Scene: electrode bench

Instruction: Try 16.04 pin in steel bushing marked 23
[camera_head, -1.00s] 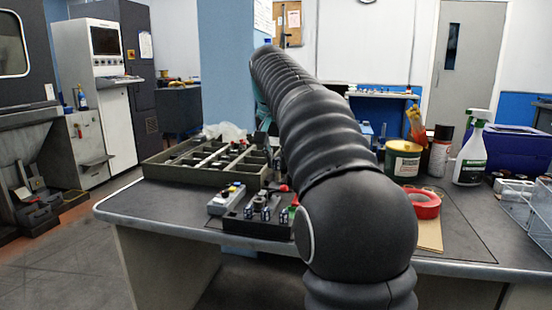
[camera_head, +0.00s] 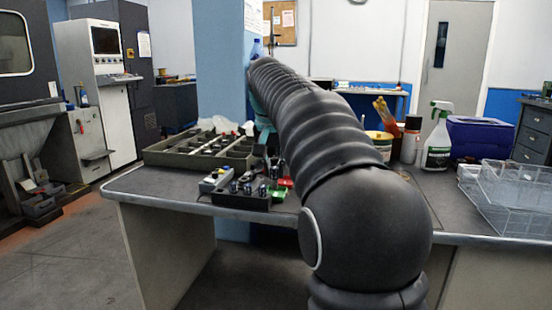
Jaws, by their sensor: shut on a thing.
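My gripper (camera_head: 268,142) is mostly hidden behind my own black sleeved arm. Only a small dark piece shows below the teal wrist, over the right end of the compartment tray. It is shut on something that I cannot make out. A dark block (camera_head: 236,201) on the bench holds several small upright metal parts, which may be pins or bushings. Their markings are too small to read. I cannot pick out the bushing marked 23 or the 16.04 pin.
A grey-green compartment tray (camera_head: 168,157) stands behind the block. A small grey box (camera_head: 214,181) and a red piece (camera_head: 285,183) lie near it. A spray bottle (camera_head: 437,146), a blue bin (camera_head: 483,138) and clear trays (camera_head: 515,196) stand right. The front left bench top is bare.

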